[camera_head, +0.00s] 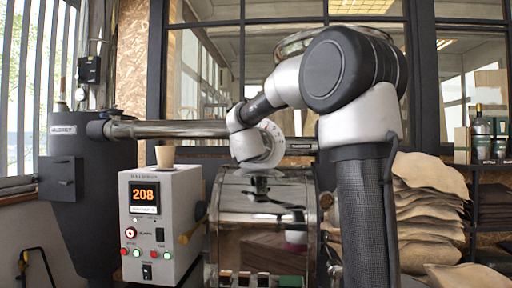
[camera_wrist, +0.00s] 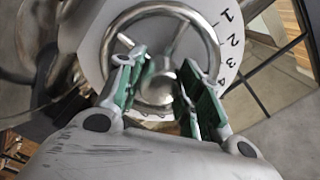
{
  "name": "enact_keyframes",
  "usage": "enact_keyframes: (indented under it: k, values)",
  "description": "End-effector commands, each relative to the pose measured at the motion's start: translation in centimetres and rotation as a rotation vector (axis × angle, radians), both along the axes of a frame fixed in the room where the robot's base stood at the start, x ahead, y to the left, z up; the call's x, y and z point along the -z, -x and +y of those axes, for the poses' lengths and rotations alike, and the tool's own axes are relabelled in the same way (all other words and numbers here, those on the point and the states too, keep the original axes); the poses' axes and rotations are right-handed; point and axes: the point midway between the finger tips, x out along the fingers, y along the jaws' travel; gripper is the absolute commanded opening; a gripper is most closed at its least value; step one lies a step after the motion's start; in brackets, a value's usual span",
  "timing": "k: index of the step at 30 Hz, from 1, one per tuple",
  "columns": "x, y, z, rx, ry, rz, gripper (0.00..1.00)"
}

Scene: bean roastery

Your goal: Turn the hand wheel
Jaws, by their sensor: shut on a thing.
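The hand wheel (camera_wrist: 158,85) is a metal ring with spokes and a round hub. It fills the top middle of the wrist view. Behind it is a white dial plate (camera_wrist: 230,35) with the numbers 1 to 4 at its right edge. My gripper (camera_wrist: 163,72) has its two green-padded fingers at the wheel, one on each side of the hub, and is shut on the wheel. The exact contact is partly hidden by the fingers. In the head view the marked white disc (camera_head: 273,143) shows beside my wrist, and the wheel and fingertips are hard to make out.
A control box (camera_head: 170,215) reading 208 stands left of the shiny roaster drum (camera_head: 265,205), with a small cup (camera_head: 165,155) on top. A metal pipe (camera_head: 165,129) runs left to a dark hopper. Stacked sacks (camera_head: 425,205) lie at the right.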

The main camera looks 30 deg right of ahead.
Motion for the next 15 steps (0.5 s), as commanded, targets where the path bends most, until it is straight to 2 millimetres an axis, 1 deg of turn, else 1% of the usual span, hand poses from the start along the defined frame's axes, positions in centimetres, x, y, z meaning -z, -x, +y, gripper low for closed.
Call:
enact_keyframes:
  k: [6,7,9,10,15]
  values:
    - [0.14,0.02,-0.02,0.001,-0.001,0.003,0.00]
    - [0.14,0.02,-0.02,0.001,-0.001,0.003,0.41]
    - [0.13,0.01,-0.02,0.001,0.000,0.002,0.54]
    - [0.12,0.02,-0.02,0.001,0.000,0.002,0.58]
    - [0.07,0.01,-0.01,0.000,0.000,0.001,0.58]
